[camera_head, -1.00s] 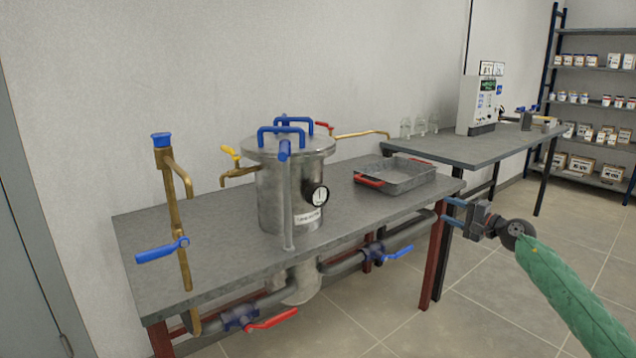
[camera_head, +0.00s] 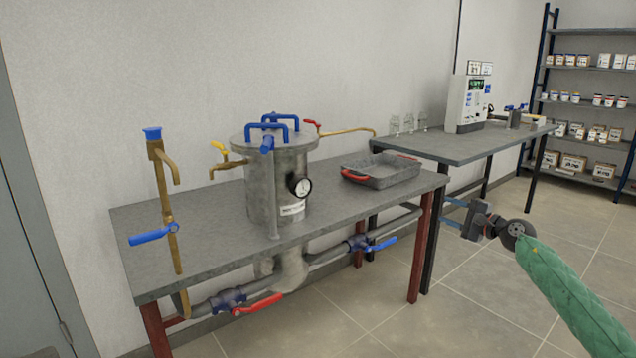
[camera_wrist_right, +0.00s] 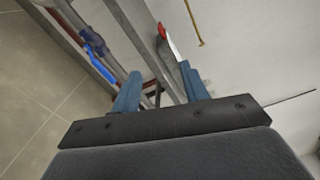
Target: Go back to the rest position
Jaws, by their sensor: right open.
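My right gripper (camera_head: 453,212) is in the head view at the right, in front of the tables and over the floor. It is open and empty, with its blue fingers pointing left, apart from the near table. The right wrist view shows its two blue fingers (camera_wrist_right: 157,85) spread with nothing between them. The table underside, a blue valve handle (camera_wrist_right: 95,62) and a red handle (camera_wrist_right: 162,31) show beyond them. My left gripper is not in view.
The grey near table (camera_head: 200,225) holds a steel vessel (camera_head: 262,190) and a tray with red handles (camera_head: 382,178). A brass pipe (camera_head: 165,205) stands at its left. Pipes and a red valve handle (camera_head: 258,305) run below. A far table (camera_head: 450,148) holds an instrument (camera_head: 468,100). Front floor is clear.

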